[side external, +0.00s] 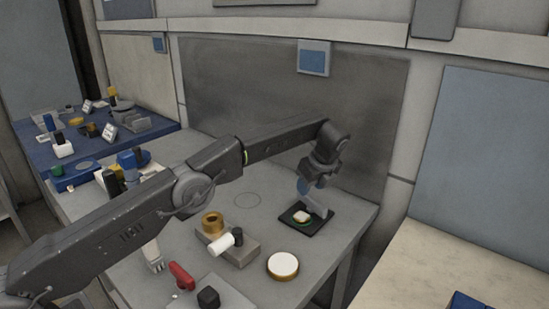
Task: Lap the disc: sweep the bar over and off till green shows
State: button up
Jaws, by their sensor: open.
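A black square plate (323,225) lies on the grey table near its right edge, under the end of my arm. A green ring or edge (291,219) shows on it, with a small cream-white piece (302,216) in the middle. My gripper (311,202) points down just above the plate and is open. A pale grey slanted part beside the cream piece may be a finger or the bar; I cannot tell which. Whether my gripper touches the disc is also unclear.
A white-topped disc with a gold rim (283,266) lies in front. A grey block (234,248) has a brass ring (212,224) and a white cylinder (221,244). A grey panel rises behind.

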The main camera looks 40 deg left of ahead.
jog(key=s+a+r, duration=0.3)
jog(key=a+r, duration=0.3)
jog(key=a, duration=0.3)
jog(key=shift+s+a, duration=0.25)
jog(key=shift+a, duration=0.15)
jog(key=s+d+r+n+t+h, duration=0.1)
jog(key=s+r+n, duration=0.45)
jog(key=s, duration=0.35)
jog(key=s+r+n+t+h, duration=0.1)
jog(key=s+r+n, duration=0.45)
jog(key=s, duration=0.35)
jog(key=s+d+f+n+t+h, duration=0.1)
jog(key=s+n, duration=0.4)
jog(key=s, duration=0.5)
jog(key=s+f+n+t+h, duration=0.1)
jog(key=s+f+n, duration=0.3)
jog(key=s, duration=0.6)
jog(key=shift+s+d+f+n, duration=0.15)
jog(key=shift+s+d+n, duration=0.2)
jog(key=shift+n, duration=0.45)
jog(key=shift+w, duration=0.15)
